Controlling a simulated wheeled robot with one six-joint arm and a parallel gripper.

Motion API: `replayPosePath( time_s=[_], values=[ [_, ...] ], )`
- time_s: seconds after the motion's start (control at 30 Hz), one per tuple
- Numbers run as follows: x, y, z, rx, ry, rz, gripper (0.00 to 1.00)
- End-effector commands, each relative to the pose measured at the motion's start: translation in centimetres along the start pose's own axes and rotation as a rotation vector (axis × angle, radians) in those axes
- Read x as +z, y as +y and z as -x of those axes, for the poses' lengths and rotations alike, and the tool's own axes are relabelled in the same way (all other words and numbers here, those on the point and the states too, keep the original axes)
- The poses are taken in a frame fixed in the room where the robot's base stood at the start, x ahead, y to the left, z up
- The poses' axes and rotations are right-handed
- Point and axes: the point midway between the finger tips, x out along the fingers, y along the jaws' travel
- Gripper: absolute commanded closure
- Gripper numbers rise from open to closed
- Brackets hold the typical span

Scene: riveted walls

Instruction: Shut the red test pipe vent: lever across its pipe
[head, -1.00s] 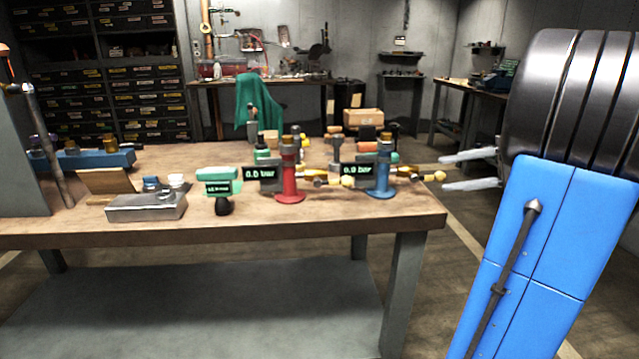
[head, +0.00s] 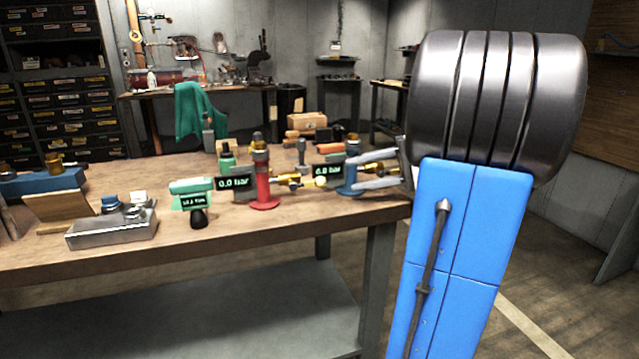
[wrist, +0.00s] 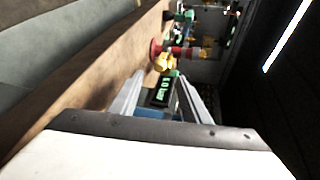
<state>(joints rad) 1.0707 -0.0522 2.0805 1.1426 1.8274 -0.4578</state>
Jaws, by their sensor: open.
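The red test pipe (head: 262,185) stands upright on the bench, with a display reading 0.0 bar (head: 235,182) on its left. Its brass vent (head: 288,180) sticks out to the right, ending in a pale round knob (head: 320,182); the lever's exact angle is too small to tell. In the wrist view the red pipe (wrist: 187,52) lies beyond my fingers, with brass parts (wrist: 163,63) in front of it. My gripper (head: 358,172) is open, its fingers overlapping the blue test pipe (head: 350,184) in the head view. In the wrist view a lit display (wrist: 163,91) shows between the fingers.
The blue pipe with its own display (head: 329,170) stands right of the red one, near my gripper. A green handheld device (head: 193,190) and a metal box (head: 112,226) are on the left. A green bottle (head: 227,157) stands behind.

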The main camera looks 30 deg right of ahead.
Motion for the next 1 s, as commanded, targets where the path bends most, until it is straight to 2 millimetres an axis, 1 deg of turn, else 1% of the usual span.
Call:
replayPosePath(
  time_s=[0.03, 0.3, 0.6, 0.8, 1.0],
  values=[
    [0.0, 0.0, -0.9, 0.000, -0.003, 0.000, 0.57],
    [0.1, 0.0, -5.0, 0.000, -0.003, 0.000, 0.57],
    [0.1, 0.0, -9.0, 0.001, -0.003, -0.001, 0.57],
    [0.0, 0.0, -10.3, 0.000, -0.001, -0.001, 0.57],
    [0.0, 0.1, -10.6, 0.000, 0.001, -0.001, 0.57]
  ],
)
